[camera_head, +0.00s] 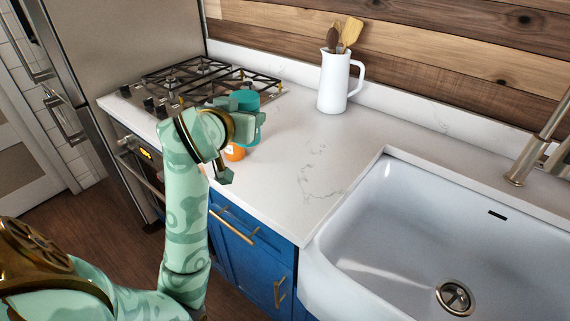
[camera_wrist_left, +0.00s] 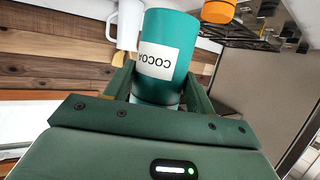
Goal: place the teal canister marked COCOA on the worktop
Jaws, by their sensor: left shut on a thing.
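The teal canister (camera_head: 246,98) is held in my left gripper (camera_head: 248,121), over the worktop (camera_head: 290,155) beside the hob. In the left wrist view the canister (camera_wrist_left: 180,30) sits between the two fingers, with its white COCOA label upside down in that picture. My left gripper is shut on it. In the head view the gripper hides much of the canister's lower part, so I cannot tell whether its base touches the worktop. My right gripper is not in view.
An orange item (camera_head: 235,152) stands close to my left gripper, partly hidden by it. A gas hob (camera_head: 190,80) lies to the left. A white jug (camera_head: 335,82) with utensils stands at the back. A sink (camera_head: 430,230) is at the right. The worktop between gripper and sink is clear.

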